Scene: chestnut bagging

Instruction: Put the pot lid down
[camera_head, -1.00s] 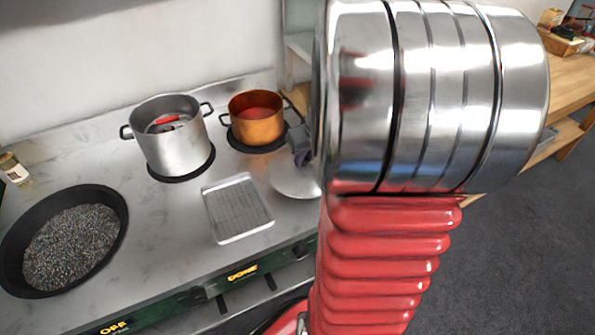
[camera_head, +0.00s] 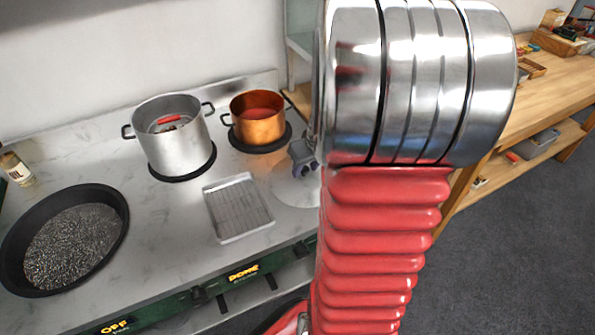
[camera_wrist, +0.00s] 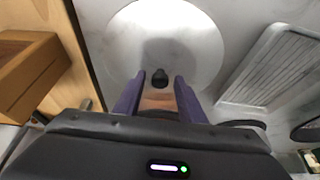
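The pot lid (camera_head: 290,192) is a pale round disc lying on the steel counter, to the right of the wire-rack tray. In the wrist view the lid (camera_wrist: 190,40) shows with its small dark knob (camera_wrist: 160,78). My gripper (camera_wrist: 158,82) is open, its two purple fingers standing apart with a clear gap on both sides of the knob. The knob is at about the fingertips and touches neither finger. In the head view my gripper (camera_head: 304,167) is over the lid; my arm hides the lid's right side.
A steel pot (camera_head: 178,148) with a red item inside and a copper pot (camera_head: 257,128) stand behind. The wire-rack tray (camera_head: 238,208) lies close left of the lid. A black pan (camera_head: 124,222) of dark grains is far left. A wooden bench (camera_head: 545,95) stands right.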

